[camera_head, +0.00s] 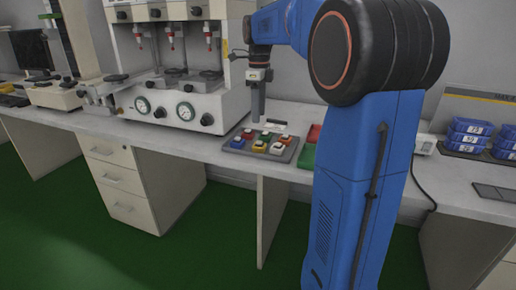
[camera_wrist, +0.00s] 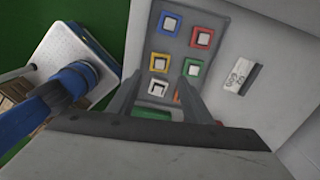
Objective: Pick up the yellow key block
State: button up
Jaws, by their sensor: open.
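A yellow key block (camera_wrist: 159,62), square with a pale centre, sits in the grey tray (camera_wrist: 184,52) in the wrist view. Yellow also shows among the blocks on the tray in the head view (camera_head: 258,146). My gripper (camera_wrist: 160,78) is open and empty, pointing down above the tray. In the head view my gripper (camera_head: 257,112) hangs above the tray's back part. In the wrist view its fingers straddle the lower blocks; I cannot tell the exact height.
A white machine with gauges (camera_head: 185,110) stands left; blue bins (camera_head: 468,133) stand right.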

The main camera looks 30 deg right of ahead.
aim_at(259, 142)
notch_tip(259, 142, down, 12)
jog(key=shift+s+d+r, duration=0.1)
dwell(0.5)
jog(key=c, duration=0.9)
